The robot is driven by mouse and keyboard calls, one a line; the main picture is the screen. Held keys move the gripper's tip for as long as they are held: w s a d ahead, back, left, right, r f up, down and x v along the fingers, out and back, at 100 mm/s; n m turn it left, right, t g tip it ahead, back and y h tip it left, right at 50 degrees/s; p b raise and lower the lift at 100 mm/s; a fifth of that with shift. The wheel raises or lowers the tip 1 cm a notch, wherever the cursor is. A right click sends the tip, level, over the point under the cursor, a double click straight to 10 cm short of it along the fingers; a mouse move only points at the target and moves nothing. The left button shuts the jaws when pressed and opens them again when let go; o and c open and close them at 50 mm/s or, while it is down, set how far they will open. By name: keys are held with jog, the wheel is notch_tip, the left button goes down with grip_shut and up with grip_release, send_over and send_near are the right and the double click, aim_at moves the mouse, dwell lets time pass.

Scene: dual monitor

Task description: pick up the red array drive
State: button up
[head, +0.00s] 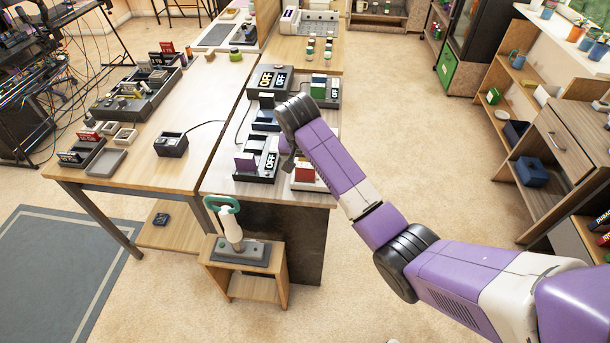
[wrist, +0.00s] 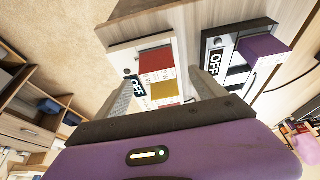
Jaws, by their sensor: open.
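The red array drive (wrist: 156,62) shows in the wrist view as a red block with a pale, printed face. It sits in a white dock (wrist: 122,60) with an OFF label. A yellow block (wrist: 165,90) is right beside it. In the head view the red drive (head: 304,174) is at the near end of the desk, partly hidden by my arm. My gripper (wrist: 163,76) is open and empty. In the wrist view its two fingers appear on either side of the red and yellow blocks; I cannot tell how far the fingertips are from the drive.
A black dock (head: 252,174) marked OFF, holding a purple drive (head: 245,162), stands just left of the red one. Docks with blue (head: 265,117) and green (head: 318,86) drives are farther back. A low stool (head: 226,280) stands before the desk. Carpet to the right is clear.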

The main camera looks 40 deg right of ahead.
aim_at(305, 167)
jog(key=x, duration=0.5)
jog(key=shift+s+a+f, duration=0.1)
jog(key=shift+s+f, duration=0.2)
jog(key=shift+f, duration=0.15)
jog(key=c, duration=1.5)
jog(key=shift+o, duration=0.2)
jog(key=shift+r, duration=0.1)
